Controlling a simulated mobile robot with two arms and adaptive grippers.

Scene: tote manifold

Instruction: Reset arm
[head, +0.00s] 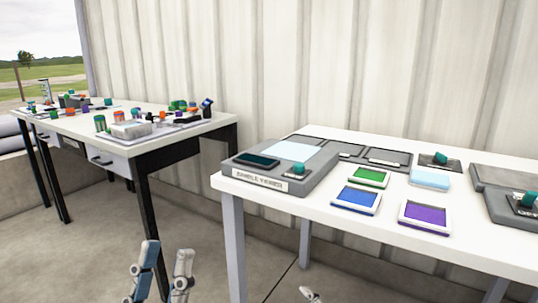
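My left gripper (167,252) rises from the bottom edge, left of the centre, in front of the floor between the two tables. Its two fingers stand apart with nothing between them. A small light tip (309,295) at the bottom edge appears to be part of my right gripper. The rest of it is out of frame, so its opening does not show. Neither gripper touches a table or an object in this view.
The near white table (400,240) holds a grey sample viewer (262,186), green (369,177), blue (356,200) and purple (425,216) trays. A second table (190,129) at the left carries several small coloured parts. Corrugated wall stands behind; concrete floor (95,255) is clear.

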